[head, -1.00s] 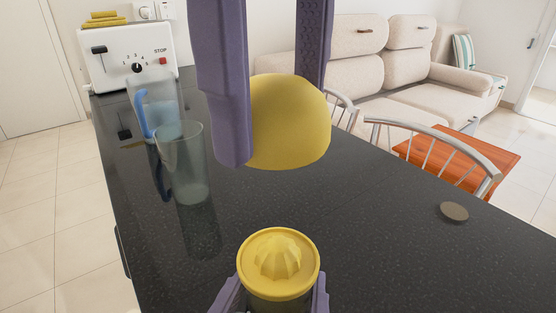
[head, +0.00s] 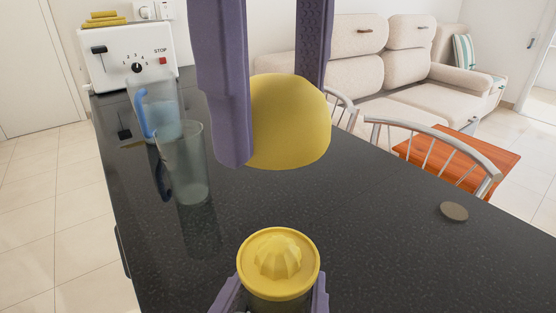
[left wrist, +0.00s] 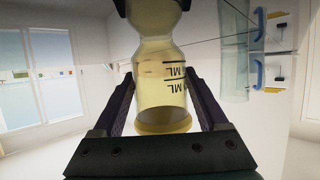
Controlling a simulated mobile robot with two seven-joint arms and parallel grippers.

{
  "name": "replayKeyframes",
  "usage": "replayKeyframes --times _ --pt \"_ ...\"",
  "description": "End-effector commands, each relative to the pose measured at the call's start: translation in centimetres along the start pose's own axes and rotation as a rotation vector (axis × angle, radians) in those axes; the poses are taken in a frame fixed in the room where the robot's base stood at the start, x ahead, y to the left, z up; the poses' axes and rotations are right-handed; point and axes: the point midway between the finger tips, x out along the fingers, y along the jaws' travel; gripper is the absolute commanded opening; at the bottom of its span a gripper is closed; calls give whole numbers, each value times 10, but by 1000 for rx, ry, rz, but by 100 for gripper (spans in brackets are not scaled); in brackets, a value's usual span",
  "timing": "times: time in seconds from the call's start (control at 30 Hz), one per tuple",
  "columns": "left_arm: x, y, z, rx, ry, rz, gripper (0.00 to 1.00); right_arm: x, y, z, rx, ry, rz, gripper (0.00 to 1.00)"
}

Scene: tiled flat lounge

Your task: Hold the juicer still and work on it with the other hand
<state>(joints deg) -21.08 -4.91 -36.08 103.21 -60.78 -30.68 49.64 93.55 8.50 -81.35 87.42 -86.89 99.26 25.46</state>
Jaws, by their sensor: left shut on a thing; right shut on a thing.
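The juicer (head: 278,262) has a yellow ribbed reamer top and stands at the bottom of the head view. My left gripper (head: 270,296) is shut on its body, one finger on each side. In the left wrist view the juicer (left wrist: 160,85) shows a clear yellowish body with ML marks between the fingers of my left gripper (left wrist: 162,108). My right gripper (head: 275,120) comes down from the top of the head view and is shut on a yellow half fruit (head: 290,122), its domed side up. The fruit is above the juicer and apart from it in the picture.
A clear glass jug (head: 183,165) and a blue-handled jug (head: 160,108) stand on the dark counter (head: 350,240) at left. A white toaster (head: 128,55) is behind them. A round brown disc (head: 454,211) lies at right. Chairs (head: 440,145) stand beyond the counter's edge.

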Motion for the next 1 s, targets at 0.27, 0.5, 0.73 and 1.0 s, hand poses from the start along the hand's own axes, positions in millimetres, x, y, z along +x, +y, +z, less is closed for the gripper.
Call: replayKeyframes --times 0.27,0.5,0.73,1.0 --pt "0 0 0 0 0 0 14 7 0 0 -10 2 2 42" --pt "0 0 0 0 0 0 14 42 0 -1 -68 0 -1 42" --pt "0 0 0 0 0 0 14 52 0 -2 -66 2 0 42" --pt "0 0 0 0 0 0 14 74 0 -2 -65 1 -1 42"
